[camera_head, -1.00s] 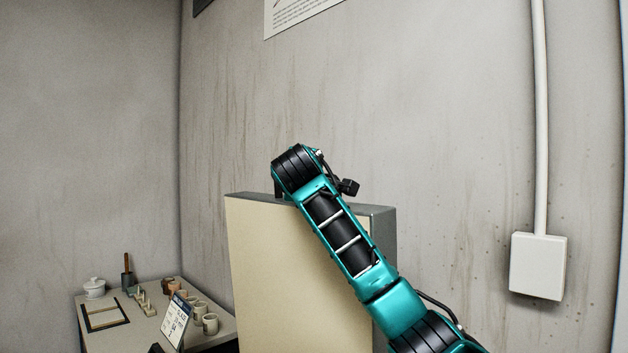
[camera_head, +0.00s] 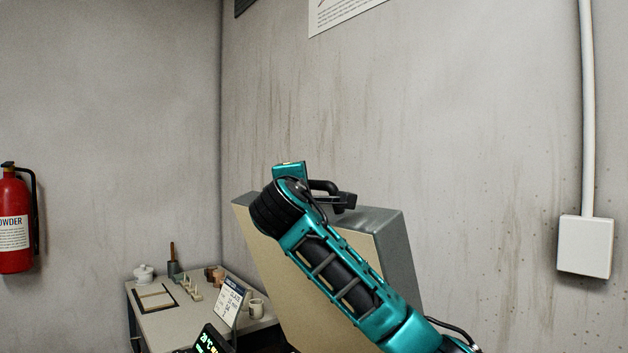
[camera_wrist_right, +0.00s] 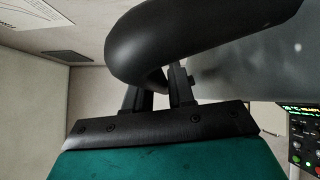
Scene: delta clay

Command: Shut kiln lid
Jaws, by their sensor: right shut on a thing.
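The kiln lid (camera_head: 292,300) is a thick panel with a cream face and grey edges, raised and tilted in the head view. Its black bar handle (camera_head: 325,187) shows at the upper edge, behind my right arm. In the right wrist view the curved handle (camera_wrist_right: 190,42) fills the top. My right gripper (camera_wrist_right: 162,85) has its fingers closed around this handle. The kiln body below is out of view. My left gripper is not in view.
A lit control panel (camera_head: 210,341) shows at the bottom edge. A red fire extinguisher (camera_head: 14,225) hangs at left. A white wall box (camera_head: 585,247) is at right.

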